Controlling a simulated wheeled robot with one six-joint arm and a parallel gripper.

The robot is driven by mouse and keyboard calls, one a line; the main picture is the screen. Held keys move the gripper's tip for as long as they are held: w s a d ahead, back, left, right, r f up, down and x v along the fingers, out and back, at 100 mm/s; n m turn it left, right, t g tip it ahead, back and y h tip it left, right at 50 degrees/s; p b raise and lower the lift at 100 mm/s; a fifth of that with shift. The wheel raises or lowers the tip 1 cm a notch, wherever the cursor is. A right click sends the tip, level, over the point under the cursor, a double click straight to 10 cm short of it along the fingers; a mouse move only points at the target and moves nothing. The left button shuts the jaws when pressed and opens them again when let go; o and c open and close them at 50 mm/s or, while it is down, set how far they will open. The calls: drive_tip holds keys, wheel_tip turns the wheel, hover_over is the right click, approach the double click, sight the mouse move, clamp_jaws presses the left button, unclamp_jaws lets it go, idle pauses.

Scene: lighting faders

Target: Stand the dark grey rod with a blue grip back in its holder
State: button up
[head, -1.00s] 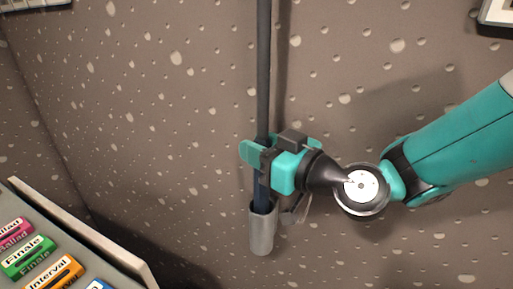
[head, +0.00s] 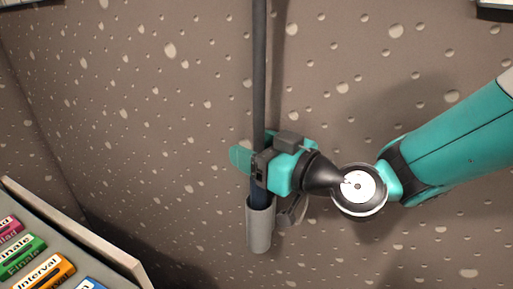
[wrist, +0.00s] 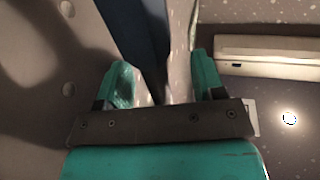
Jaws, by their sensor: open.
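The dark grey rod (head: 259,80) stands upright against the wall, its lower end inside the grey tube-shaped holder (head: 259,230). Its blue grip (head: 259,190) shows just above the holder's mouth; how deep it sits is hidden. My gripper (head: 253,163) is at the grip, just above the holder, with its jaws apart on either side of the rod. In the wrist view my gripper (wrist: 162,82) has two teal fingers spread, with the dark blue grip (wrist: 142,35) running between them, nearer the left finger.
A sloped panel with coloured labelled blocks (head: 38,270) and a raised pale edge (head: 90,240) is at lower left. The pitted brown wall (head: 150,120) is close behind the rod. A pale ledge (wrist: 270,58) shows at right in the wrist view.

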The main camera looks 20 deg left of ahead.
drive_tip(key=b+v, duration=1)
drive_tip(key=v, duration=0.7)
drive_tip(key=shift+s+d, duration=0.15)
drive_tip(key=shift+d, duration=0.05)
drive_tip(key=shift+s+f, duration=0.1)
drive_tip(key=s+d+f+m+g+h+p, duration=0.4)
drive_tip(key=s+d+f+m+h, duration=0.3)
drive_tip(key=d+h, duration=0.5)
drive_tip(key=s+d+g, duration=0.1)
drive_tip(key=s, duration=0.1)
drive_tip(key=shift+s+d+f+g+h, duration=0.15)
drive_tip(key=shift+s+f+g+h, duration=0.1)
drive_tip(key=shift+f+g+h, duration=0.15)
